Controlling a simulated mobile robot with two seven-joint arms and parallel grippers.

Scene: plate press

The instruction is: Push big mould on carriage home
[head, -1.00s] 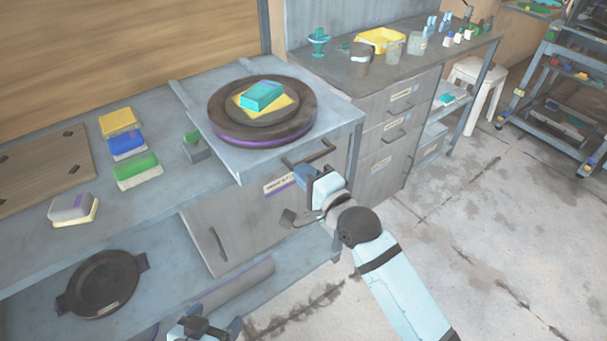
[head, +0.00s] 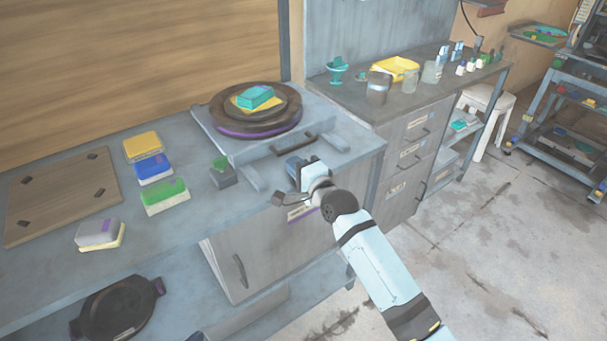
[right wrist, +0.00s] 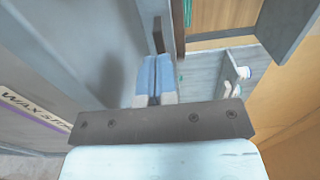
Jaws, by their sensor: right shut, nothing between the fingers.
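The big mould (head: 285,122) is a dark round form with a purple band. My right gripper (head: 296,166) is shut and empty just in front of the handle. In the right wrist view its blue fingers (right wrist: 154,75) are together; contact is unclear.
Two rail ends (head: 252,179) (head: 335,141) flank the handle. Several coloured blocks (head: 165,196) and a small grey-green piece (head: 222,174) lie to the left on the bench. A wooden board (head: 62,196) is further left. A dark pan (head: 118,309) is on the lower shelf.

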